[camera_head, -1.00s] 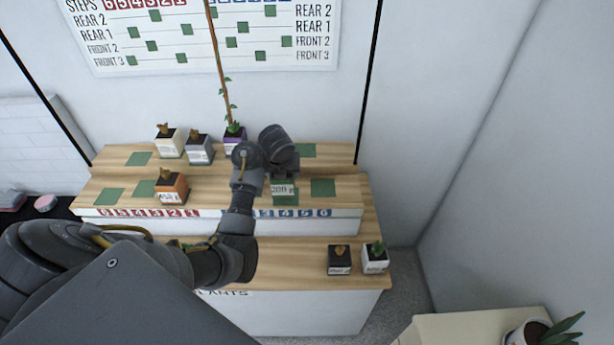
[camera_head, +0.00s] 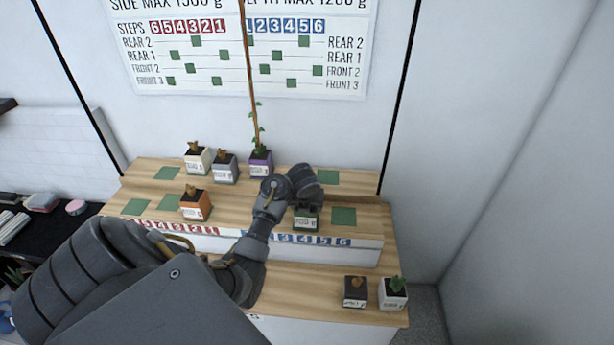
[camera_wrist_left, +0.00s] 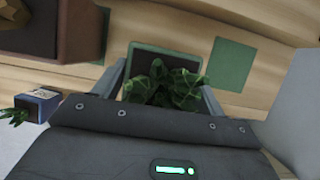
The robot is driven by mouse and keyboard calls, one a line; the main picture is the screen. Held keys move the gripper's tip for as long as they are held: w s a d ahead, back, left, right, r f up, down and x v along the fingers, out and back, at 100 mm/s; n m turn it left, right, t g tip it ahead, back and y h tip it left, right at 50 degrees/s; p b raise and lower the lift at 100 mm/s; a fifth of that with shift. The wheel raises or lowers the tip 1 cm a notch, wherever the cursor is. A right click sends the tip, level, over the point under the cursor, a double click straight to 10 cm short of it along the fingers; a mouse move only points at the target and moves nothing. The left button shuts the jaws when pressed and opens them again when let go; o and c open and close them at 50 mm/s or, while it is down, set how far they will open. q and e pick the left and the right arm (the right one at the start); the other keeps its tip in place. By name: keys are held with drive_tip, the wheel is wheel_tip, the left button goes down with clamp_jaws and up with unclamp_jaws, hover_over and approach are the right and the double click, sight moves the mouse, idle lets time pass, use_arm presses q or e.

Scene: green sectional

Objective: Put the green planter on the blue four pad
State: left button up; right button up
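The green planter (camera_head: 306,230), with a white label and a leafy plant, is upright on the upper step of the wooden stand, near its front edge above the blue number strip (camera_head: 290,238). My left gripper (camera_head: 304,205) is over it from above. In the left wrist view, its fingers flank the planter's rim (camera_wrist_left: 152,50) closely on both sides, and it looks shut on it. The blue four pad is hidden under the planter and gripper. The planter looks at or very near the step surface; contact cannot be told. My right gripper is not in view.
A bare green pad (camera_head: 343,217) lies just right of the planter. An orange planter (camera_head: 195,205) is to the left; white, grey and purple planters (camera_head: 260,165) stand behind. Black (camera_head: 355,292) and white (camera_head: 392,295) planters are on the lower step. A chart (camera_head: 245,60) hangs behind.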

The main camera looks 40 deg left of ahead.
use_arm(q)
drive_tip(key=o, duration=0.3)
drive_tip(key=shift+o, duration=0.2)
drive_tip(key=shift+r, duration=0.1)
drive_tip(key=v, duration=1.2)
drive_tip(key=shift+a, duration=0.1)
